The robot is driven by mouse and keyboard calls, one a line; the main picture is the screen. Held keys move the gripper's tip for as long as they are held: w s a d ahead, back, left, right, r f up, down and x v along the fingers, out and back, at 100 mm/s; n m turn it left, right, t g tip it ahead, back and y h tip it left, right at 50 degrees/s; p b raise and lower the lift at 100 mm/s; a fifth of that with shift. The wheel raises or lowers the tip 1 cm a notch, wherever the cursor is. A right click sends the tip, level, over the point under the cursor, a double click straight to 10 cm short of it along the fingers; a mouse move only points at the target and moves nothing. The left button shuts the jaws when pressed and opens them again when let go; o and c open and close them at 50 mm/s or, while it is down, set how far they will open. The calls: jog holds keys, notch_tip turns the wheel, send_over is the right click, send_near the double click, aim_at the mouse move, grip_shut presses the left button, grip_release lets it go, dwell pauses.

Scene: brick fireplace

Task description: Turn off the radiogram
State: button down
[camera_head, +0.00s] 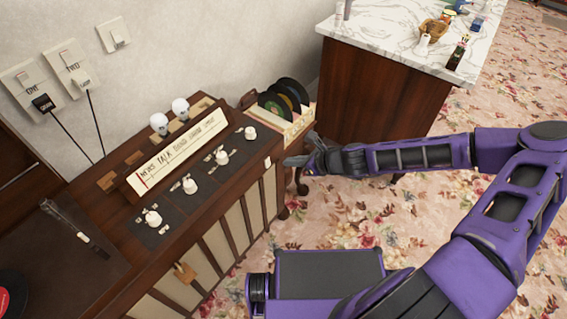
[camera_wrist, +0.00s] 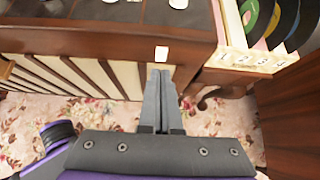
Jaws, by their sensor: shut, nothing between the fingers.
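The radiogram (camera_head: 205,215) is a dark wooden cabinet with a slatted cream front, a lettered dial strip (camera_head: 178,153) and several white knobs on black top panels. A small white rectangular switch (camera_head: 267,162) is on its front upper edge near the right end; it also shows in the wrist view (camera_wrist: 161,53). My gripper (camera_head: 288,162) is shut and empty, just off that right end. In the wrist view its fingertips (camera_wrist: 160,72) point at the cabinet front just below the white switch. I cannot tell whether they touch.
A record rack (camera_head: 298,128) with several discs stands beside the radiogram's right end. A marble-topped cabinet (camera_head: 390,40) with bottles is behind my arm. Two plugged wall sockets (camera_head: 68,68) are at upper left. A turntable area (camera_head: 60,260) lies left. Flowered carpet is clear in front.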

jog(key=d+r, duration=0.1)
jog(key=s+r, duration=0.1)
jog(key=r, duration=0.1)
jog(key=s+d+r, duration=0.1)
jog(key=shift+d+r+p, duration=0.25)
jog(key=shift+d+p, duration=0.1)
jog(key=shift+f, duration=0.1)
